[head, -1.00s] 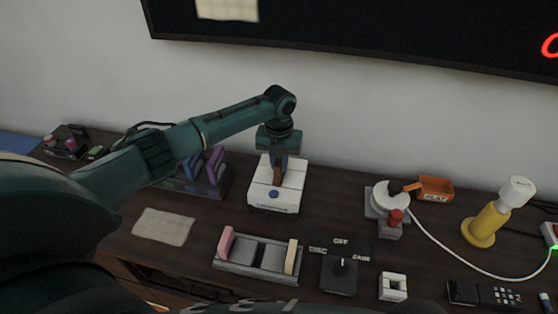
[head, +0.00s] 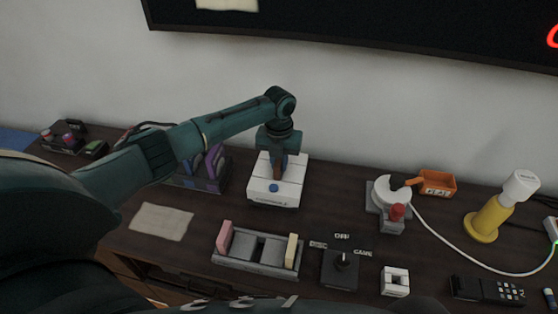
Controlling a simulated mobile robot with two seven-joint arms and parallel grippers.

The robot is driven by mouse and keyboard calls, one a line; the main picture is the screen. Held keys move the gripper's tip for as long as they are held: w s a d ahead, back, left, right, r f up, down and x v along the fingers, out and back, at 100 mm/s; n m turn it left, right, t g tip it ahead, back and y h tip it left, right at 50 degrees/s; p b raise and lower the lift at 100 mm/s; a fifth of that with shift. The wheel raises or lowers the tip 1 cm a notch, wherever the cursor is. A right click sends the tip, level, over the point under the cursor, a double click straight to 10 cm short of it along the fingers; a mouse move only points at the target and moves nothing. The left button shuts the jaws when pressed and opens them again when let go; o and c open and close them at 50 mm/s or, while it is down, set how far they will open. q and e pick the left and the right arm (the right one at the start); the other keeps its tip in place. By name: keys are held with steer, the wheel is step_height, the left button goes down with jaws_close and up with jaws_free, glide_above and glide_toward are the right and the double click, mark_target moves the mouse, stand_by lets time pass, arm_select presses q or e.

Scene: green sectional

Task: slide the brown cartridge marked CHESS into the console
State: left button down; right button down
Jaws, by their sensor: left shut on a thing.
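The console (head: 292,186) is a white box with a blue button on its front, standing on the dark tabletop below the wall. My left gripper (head: 278,165) points down over the top of the console, shut on the brown cartridge (head: 279,174). Only a small brown part of the cartridge shows between the fingers. Its CHESS marking cannot be read. The cartridge is at the console's top; how deep it sits in the slot cannot be told. My right gripper is not in view.
A rack (head: 221,184) with purple cartridges stands left of the console, partly behind my left arm. In front are a grey holder (head: 262,266) with pink and cream pieces and a black switch box (head: 340,272).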

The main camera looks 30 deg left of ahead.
arm_select(q)
steer(key=c, duration=1.3)
jaws_free()
step_height(320, 180, up, 13)
steer(key=shift+b, duration=0.3)
